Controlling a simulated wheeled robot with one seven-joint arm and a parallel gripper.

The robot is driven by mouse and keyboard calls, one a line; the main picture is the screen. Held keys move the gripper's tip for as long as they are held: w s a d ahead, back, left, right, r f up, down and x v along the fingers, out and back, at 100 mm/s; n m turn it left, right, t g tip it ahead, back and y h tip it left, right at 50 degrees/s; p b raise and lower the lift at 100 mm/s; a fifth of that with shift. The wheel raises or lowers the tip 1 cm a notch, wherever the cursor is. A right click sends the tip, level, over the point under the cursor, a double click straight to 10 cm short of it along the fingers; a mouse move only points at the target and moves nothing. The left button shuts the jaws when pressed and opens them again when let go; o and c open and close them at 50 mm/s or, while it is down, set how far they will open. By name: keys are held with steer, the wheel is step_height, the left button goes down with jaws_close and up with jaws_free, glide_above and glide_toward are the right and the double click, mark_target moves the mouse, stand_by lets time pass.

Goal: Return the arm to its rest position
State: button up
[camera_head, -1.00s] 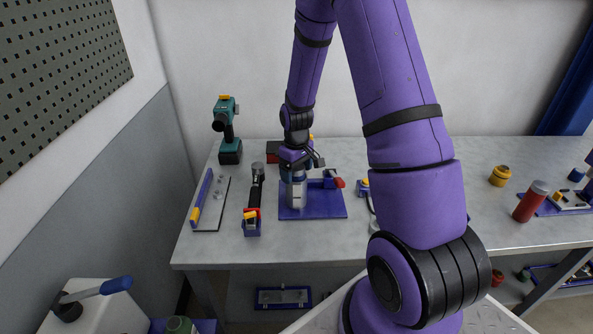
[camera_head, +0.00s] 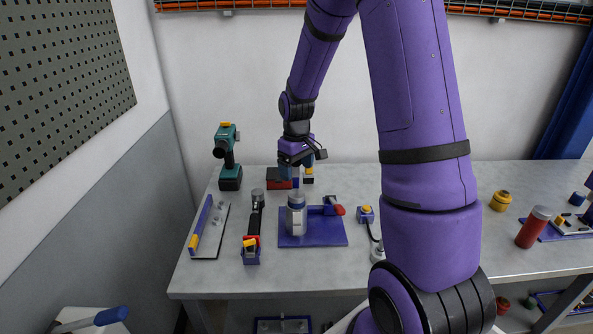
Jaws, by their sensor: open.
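My arm (camera_head: 420,115) is purple with dark bands and reaches up and over the workbench. My gripper (camera_head: 296,178) points down above the bench and is open. It is above a silver cylindrical part (camera_head: 296,216) that stands upright on a blue plate (camera_head: 326,236). I see a gap between the fingers and the body of the part, and nothing is held. A red-handled clamp (camera_head: 333,208) sits on the same plate, right of the cylinder. The arm hides some of the bench's middle.
A teal cordless drill (camera_head: 228,158) stands at the back left. A grey tray with a blue bar (camera_head: 209,226) and a black-handled tool (camera_head: 256,215) lie in front. A red cylinder (camera_head: 532,227) and yellow container (camera_head: 500,201) are at right. The wall (camera_head: 220,70) is behind.

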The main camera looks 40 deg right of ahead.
steer(key=shift+r, duration=0.1)
stand_by(0.3)
steer(key=s+a+r+t, duration=0.1)
steer(key=s+a+r, duration=0.25)
steer(key=r, duration=0.25)
steer(key=s+a+r+m+t, duration=0.1)
steer(key=s+a+r, duration=0.1)
steer(key=s+r, duration=0.3)
steer(key=s+a+r+t, duration=0.1)
steer(key=s+a+r, duration=0.15)
steer(key=r, duration=0.45)
steer(key=s+a+r+t, duration=0.1)
steer(key=s+a+r, duration=0.1)
steer(key=s, duration=0.5)
steer(key=s+a+r+m+t, duration=0.1)
steer(key=s+a+r, duration=0.2)
steer(key=s, duration=0.5)
steer(key=shift+s+r, duration=0.25)
steer(key=shift+r, duration=0.3)
